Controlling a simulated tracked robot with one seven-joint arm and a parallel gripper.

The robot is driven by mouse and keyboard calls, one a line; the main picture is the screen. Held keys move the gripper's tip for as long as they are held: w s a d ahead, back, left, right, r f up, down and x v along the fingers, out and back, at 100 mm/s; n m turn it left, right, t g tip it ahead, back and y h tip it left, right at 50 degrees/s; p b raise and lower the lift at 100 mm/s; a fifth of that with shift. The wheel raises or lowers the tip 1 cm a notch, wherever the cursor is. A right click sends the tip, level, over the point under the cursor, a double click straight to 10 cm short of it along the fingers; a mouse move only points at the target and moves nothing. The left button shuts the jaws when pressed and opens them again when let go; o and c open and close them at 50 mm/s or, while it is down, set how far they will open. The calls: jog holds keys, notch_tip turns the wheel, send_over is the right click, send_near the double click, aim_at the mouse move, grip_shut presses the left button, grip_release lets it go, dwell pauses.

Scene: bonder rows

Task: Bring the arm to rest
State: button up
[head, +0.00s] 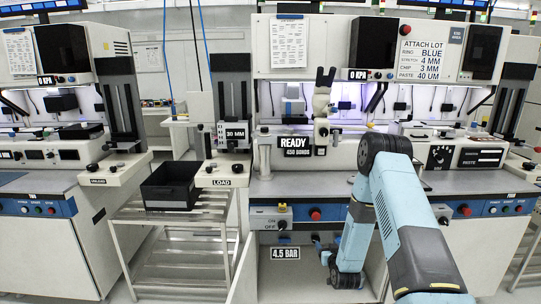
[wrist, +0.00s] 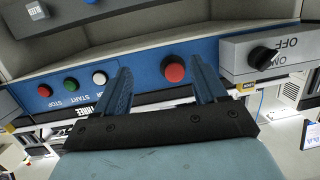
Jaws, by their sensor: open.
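My light blue arm (head: 412,235) reaches in from the bottom right of the head view, bends at a dark elbow joint and hangs down in front of the middle machine. My gripper (head: 326,239) is low there, partly hidden by its own wrist, near the open bay under the front panel. In the wrist view my gripper (wrist: 160,68) has its two blue fingers spread apart with nothing between them. Beyond the fingers are a blue button panel (wrist: 143,74) and a red button (wrist: 173,70). I cannot tell any contact.
The ON/OFF knob box (head: 271,217) is left of the red button (head: 315,214). A 4.5 BAR label (head: 285,254) is in the bay. A black bin (head: 171,187) sits on a metal rack (head: 128,212) to the left. Machines stand on both sides.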

notch_tip(320, 180, up, 17)
jog(key=w+g, duration=0.1)
jog(key=g, duration=0.1)
jog(key=s+r+g, duration=0.2)
jog(key=s+r, duration=0.3)
jog(key=r, duration=0.3)
jog(key=s+r+g, duration=0.1)
jog(key=s+r, duration=0.3)
jog(key=r, duration=0.5)
jog(key=s+r+g+h, duration=0.1)
jog(key=s+r, duration=0.4)
jog(key=s, duration=0.2)
jog(key=s+r+g, duration=0.1)
jog(key=s+r, duration=0.3)
jog(key=s, duration=0.4)
jog(key=s+r+g, duration=0.1)
jog(key=s+r, duration=0.1)
jog(key=s, duration=0.9)
jog(key=s+r+g, duration=0.2)
jog(key=s, duration=0.8)
jog(key=shift+s+m, duration=0.3)
jog(key=shift+s, duration=0.1)
jog(key=shift+r, duration=0.1)
jog(key=shift+c, duration=0.2)
